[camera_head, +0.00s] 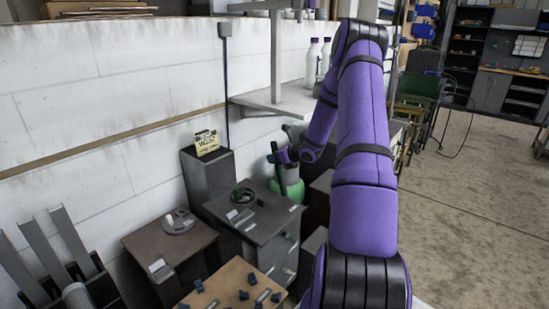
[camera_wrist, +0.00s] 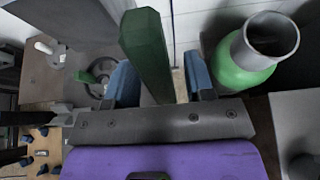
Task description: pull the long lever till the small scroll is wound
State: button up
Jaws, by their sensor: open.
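In the wrist view a dark green, faceted bar (camera_wrist: 146,55), which looks like the long lever's handle, rises between the two blue fingers of my gripper (camera_wrist: 160,80). The fingers are apart, one on each side of it; the left finger looks nearer to it, and a gap shows at the right. Its lower end is hidden behind the gripper's palm. In the head view my gripper (camera_head: 279,156) is small, above a green vessel and partly hidden by my arm. I cannot make out a small scroll for certain in either view.
The green vessel with a grey neck (camera_wrist: 262,52) stands close to the right finger. Dark cabinets (camera_head: 262,216) with a round wheel on top stand at left, beside a pillar with a yellow sign (camera_head: 207,142). A white wall is behind; open floor (camera_head: 470,210) lies right.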

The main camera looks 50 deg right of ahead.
jog(key=v, duration=0.9)
jog(key=shift+s+r, duration=0.15)
jog(key=shift+s, duration=0.15)
jog(key=s+a+r+n+g+y, duration=0.1)
jog(key=a+r+n+g+y, duration=0.1)
jog(key=a+r+n, duration=0.65)
jog(key=s+a+r+n+g+y, duration=0.15)
jog(key=a+r+n, duration=0.3)
jog(key=a, duration=0.75)
jog(key=s+a+r+n+g+y, duration=0.1)
jog(key=a+r+n+g+y, duration=0.15)
jog(key=a+r+n, duration=0.65)
jog(key=s+a+r+n+g+h, duration=0.25)
jog(key=s+a+n, duration=0.25)
jog(key=s+a, duration=0.6)
jog(key=s+a+r+n+t+h, duration=0.1)
jog(key=s+n+h, duration=0.3)
jog(key=s+n, duration=0.4)
jog(key=s+r, duration=0.1)
jog(key=s, duration=0.2)
jog(key=shift+s, duration=0.4)
